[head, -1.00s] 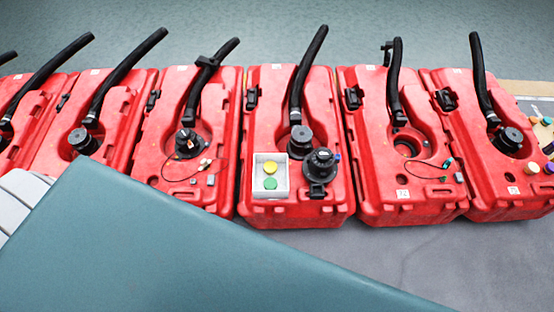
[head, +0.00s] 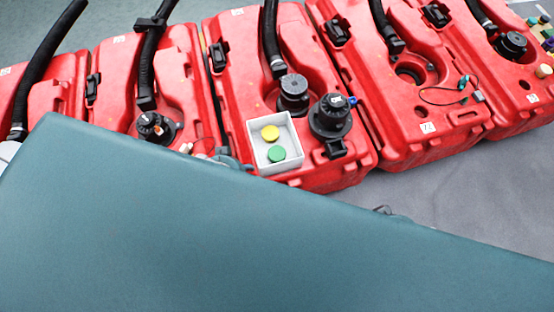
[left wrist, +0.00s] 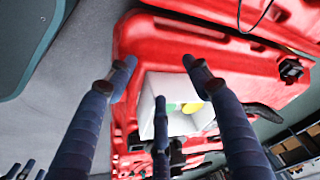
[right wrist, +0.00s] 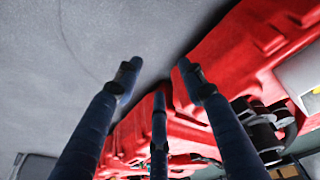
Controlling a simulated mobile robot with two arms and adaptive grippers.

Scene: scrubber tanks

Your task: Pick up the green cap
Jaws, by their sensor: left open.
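The green cap (head: 277,154) lies in a small white box (head: 294,160) on the middle red tank (head: 233,95), with a yellow cap (head: 270,132) beside it. The left wrist view shows the green cap (left wrist: 172,107) partly, and the box (left wrist: 147,105), beyond the fingers. My left gripper (left wrist: 160,72) is open and empty, pointing toward the box and apart from it. In the head view only a bit of it shows left of the box, behind the teal panel. My right gripper (right wrist: 157,72) is open and empty over grey floor beside a red tank.
A black valve fitting (head: 330,118) stands just right of the box, and a black screw lid (head: 293,93) behind it. Black hoses rise from the tanks. A large teal panel (head: 200,240) covers the front of the head view. Grey floor (head: 460,190) is clear at right.

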